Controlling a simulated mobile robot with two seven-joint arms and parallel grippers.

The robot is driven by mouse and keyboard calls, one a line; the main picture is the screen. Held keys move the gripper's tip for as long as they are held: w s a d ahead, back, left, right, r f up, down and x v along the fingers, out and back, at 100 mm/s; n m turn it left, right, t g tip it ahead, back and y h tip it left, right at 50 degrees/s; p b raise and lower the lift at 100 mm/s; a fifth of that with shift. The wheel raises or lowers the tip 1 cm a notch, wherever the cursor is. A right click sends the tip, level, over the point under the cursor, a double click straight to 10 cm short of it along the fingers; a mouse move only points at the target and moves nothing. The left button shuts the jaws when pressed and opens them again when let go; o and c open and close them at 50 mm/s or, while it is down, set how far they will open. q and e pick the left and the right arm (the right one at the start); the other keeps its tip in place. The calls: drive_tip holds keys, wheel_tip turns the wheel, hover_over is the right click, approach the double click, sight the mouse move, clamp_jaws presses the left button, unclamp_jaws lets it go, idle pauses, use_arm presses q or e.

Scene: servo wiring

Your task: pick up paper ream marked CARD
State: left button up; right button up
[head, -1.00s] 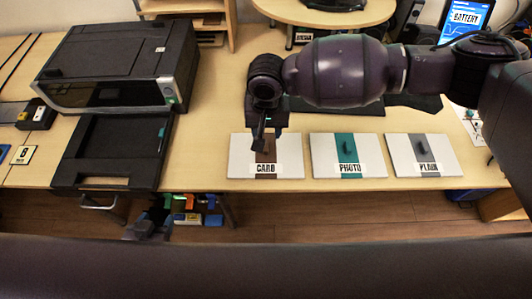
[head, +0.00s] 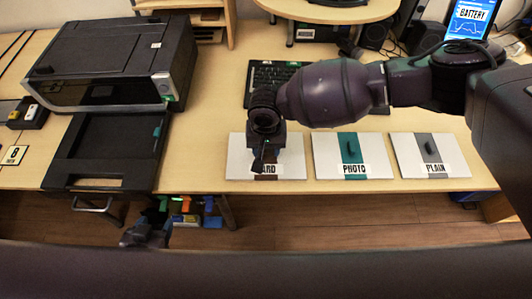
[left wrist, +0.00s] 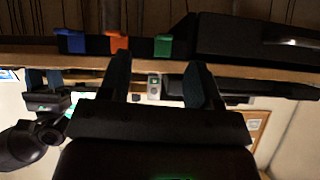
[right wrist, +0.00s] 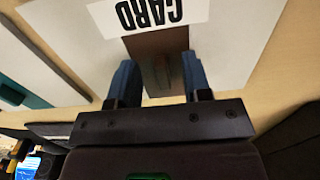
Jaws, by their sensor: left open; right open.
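The CARD paper ream (head: 292,157) is a white pack with a brown band, lying flat on the table at the left end of a row of reams. My right gripper (head: 262,163) is over it in the head view and hides part of its label. In the right wrist view the CARD ream (right wrist: 225,35) lies ahead, its brown band between the open fingers of the right gripper (right wrist: 157,82). My left gripper (head: 147,232) is low in front of the table edge, open and empty, also in the left wrist view (left wrist: 158,80).
The PHOTO ream (head: 377,155) and PLAIN ream (head: 407,150) lie to the right of CARD. A black printer (head: 110,60) with its tray (head: 105,150) out stands left. A keyboard (head: 268,78) lies behind the reams.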

drive_tip(key=shift+f, duration=0.35)
clamp_jaws()
